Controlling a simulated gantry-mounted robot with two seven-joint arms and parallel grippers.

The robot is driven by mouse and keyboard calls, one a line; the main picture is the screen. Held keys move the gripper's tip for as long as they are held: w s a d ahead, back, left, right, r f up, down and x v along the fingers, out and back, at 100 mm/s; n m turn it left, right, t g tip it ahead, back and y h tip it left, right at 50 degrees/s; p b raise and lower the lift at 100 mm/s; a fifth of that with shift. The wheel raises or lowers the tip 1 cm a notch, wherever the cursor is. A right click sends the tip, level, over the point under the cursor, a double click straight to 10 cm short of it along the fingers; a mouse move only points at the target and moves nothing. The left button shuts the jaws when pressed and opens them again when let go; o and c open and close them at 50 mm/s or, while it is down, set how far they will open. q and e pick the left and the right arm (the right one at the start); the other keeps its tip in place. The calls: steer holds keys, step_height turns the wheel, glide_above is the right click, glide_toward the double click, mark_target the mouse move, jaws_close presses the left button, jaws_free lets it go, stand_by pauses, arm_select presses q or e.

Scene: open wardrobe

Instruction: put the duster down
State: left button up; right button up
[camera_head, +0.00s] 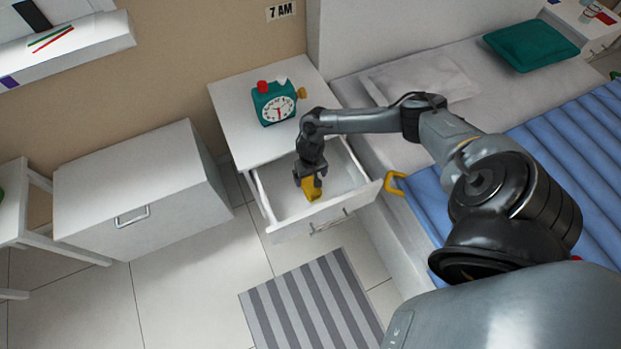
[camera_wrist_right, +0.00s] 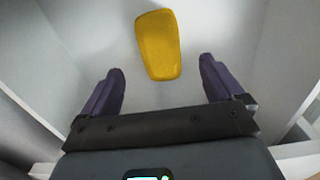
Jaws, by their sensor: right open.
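The duster (camera_head: 313,193) appears as a yellow block-like piece inside the open drawer (camera_head: 352,199) of the white bedside cabinet. In the wrist view the duster (camera_wrist_right: 158,45) lies ahead of my fingertips, with clear space on both sides and no finger touching it. My right gripper (camera_head: 308,180) reaches down into the drawer over the duster and partly hides it. In the wrist view my right gripper (camera_wrist_right: 162,75) is open and empty. My left gripper is not in view.
A green alarm clock (camera_head: 275,103) stands on the bedside cabinet (camera_head: 232,107). The bed with a blue cover (camera_head: 575,140) is to the right; a yellow loop (camera_head: 396,183) is at its edge. A white chest (camera_head: 135,190) stands left. A striped rug (camera_head: 310,300) lies in front.

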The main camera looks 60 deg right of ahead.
mark_target(311, 185)
steer(key=shift+r+p, duration=0.7)
steer(key=shift+r, duration=1.35)
